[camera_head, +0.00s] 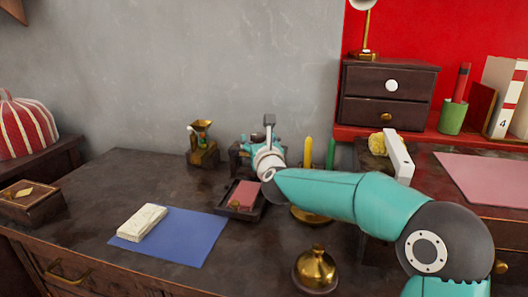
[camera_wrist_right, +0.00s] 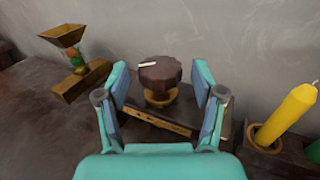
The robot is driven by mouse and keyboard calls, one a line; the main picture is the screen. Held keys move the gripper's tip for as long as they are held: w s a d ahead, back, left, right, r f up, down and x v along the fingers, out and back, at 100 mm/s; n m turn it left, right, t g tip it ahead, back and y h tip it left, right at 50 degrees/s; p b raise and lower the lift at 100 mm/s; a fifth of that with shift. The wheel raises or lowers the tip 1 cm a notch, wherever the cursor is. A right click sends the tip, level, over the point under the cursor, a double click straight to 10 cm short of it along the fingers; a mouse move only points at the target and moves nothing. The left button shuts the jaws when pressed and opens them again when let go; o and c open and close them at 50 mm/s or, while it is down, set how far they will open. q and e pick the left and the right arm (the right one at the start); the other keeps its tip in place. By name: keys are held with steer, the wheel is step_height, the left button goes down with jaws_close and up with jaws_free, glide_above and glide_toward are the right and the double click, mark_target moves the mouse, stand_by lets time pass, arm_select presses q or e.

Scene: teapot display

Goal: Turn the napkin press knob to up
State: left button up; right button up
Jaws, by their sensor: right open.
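The knob (camera_wrist_right: 160,74) is dark brown with a scalloped edge, above a brass collar (camera_wrist_right: 160,97). A white mark on its top points left in the right wrist view. My right gripper (camera_wrist_right: 161,86) is open, with one finger on each side of the knob and visible gaps between. In the head view my right gripper (camera_head: 254,145) is over the dark press (camera_head: 236,158) at the back of the desk and hides most of it, including the knob. My left gripper is not in view.
A brass-funnelled item (camera_head: 202,143) stands left of the press, and a yellow candle (camera_head: 308,153) stands to its right. A dark tray (camera_head: 262,212) with a reddish block, a blue mat (camera_head: 200,245) and a brass bell (camera_head: 315,270) lie nearer. The grey wall is close behind.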

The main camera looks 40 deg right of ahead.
steer(key=v, duration=1)
steer(key=shift+s, duration=0.4)
steer(key=shift+a, duration=0.15)
